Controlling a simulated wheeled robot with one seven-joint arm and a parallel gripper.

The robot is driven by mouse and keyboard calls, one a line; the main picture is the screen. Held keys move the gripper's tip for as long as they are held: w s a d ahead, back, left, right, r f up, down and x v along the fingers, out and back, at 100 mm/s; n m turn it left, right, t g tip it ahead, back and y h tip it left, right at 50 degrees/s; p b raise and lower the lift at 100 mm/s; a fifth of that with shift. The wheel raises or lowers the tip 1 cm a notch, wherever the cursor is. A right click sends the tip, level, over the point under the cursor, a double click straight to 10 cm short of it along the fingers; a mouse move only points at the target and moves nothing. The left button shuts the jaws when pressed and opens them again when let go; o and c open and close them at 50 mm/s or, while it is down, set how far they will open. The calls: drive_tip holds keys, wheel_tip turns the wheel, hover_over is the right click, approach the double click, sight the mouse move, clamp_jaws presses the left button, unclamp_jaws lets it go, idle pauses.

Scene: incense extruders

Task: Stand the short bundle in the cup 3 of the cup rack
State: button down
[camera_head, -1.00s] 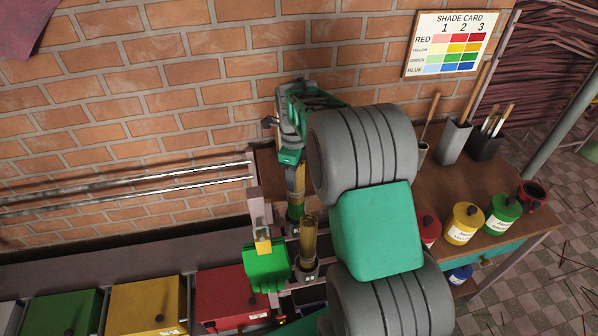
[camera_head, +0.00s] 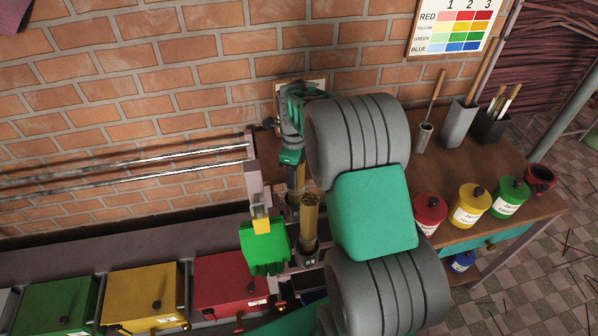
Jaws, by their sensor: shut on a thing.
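My gripper (camera_head: 292,158) is at the back of the bench, pointing down, shut on a tan bundle of sticks (camera_head: 297,178). This held bundle is upright, and its lower end meets or sits just behind a dark cup (camera_head: 293,210) of the rack. I cannot tell whether it is inside the cup. A second tan bundle (camera_head: 309,220) stands upright in a nearer cup (camera_head: 309,252) of the rack. My arm covers the rack's right side, so other cups and any numbers are hidden.
A green block-like part (camera_head: 264,247) on a pinkish post stands just left of the cups. Red (camera_head: 231,282), yellow (camera_head: 145,295) and green boxes line the lower left. Jars (camera_head: 430,210) and tool holders (camera_head: 459,128) stand right of my arm. The brick wall is close behind.

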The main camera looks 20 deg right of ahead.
drive_tip(key=c, duration=0.6)
unclamp_jaws()
drive_tip(key=shift+c, duration=0.2)
wheel_tip(320, 180, up, 8)
drive_tip(key=shift+f+b, duration=0.1)
drive_tip(key=shift+b, duration=0.25)
